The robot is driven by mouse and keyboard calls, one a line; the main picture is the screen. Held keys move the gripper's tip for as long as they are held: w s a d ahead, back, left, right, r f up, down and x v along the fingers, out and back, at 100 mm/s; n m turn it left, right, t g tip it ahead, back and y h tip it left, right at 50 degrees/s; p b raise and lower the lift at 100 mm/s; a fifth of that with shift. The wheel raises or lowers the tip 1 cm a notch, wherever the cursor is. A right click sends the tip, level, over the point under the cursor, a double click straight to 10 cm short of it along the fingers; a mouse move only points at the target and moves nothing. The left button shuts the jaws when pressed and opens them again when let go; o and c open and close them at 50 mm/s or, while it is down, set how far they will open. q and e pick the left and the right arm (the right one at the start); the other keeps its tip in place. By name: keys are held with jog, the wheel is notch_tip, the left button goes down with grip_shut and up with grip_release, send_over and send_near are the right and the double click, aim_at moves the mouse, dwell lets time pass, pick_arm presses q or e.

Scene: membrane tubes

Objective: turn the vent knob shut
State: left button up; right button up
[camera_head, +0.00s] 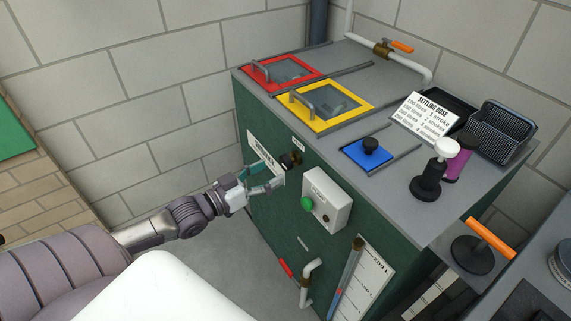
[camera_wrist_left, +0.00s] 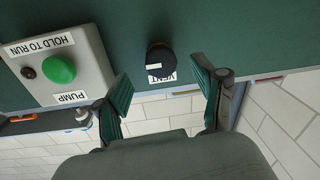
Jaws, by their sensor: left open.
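The vent knob (camera_head: 289,160) is a dark round knob on the green front panel of the cabinet, left of the pump box. In the left wrist view the black knob (camera_wrist_left: 158,56) stands near the top middle, with a white VENT label partly seen beside it. My left gripper (camera_head: 264,179) is open in front of the panel, just left of and below the knob. In the wrist view its two green-padded fingers (camera_wrist_left: 163,88) are spread and empty, apart from the knob, which lies beyond the gap between them. My right gripper is not in view.
A grey pump box (camera_head: 326,200) with a green button (camera_head: 307,204) sticks out right of the knob. Below are a white pipe (camera_head: 308,280) and a scale (camera_head: 363,275). On top are red (camera_head: 250,74), yellow (camera_head: 368,105) and blue (camera_head: 357,153) hatches and black baskets (camera_head: 505,130).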

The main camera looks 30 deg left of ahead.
aim_at(283, 165)
pick_arm(q)
jog(key=shift+x, duration=2.8)
jog(key=c, duration=1.1)
jog(key=shift+c, duration=0.3)
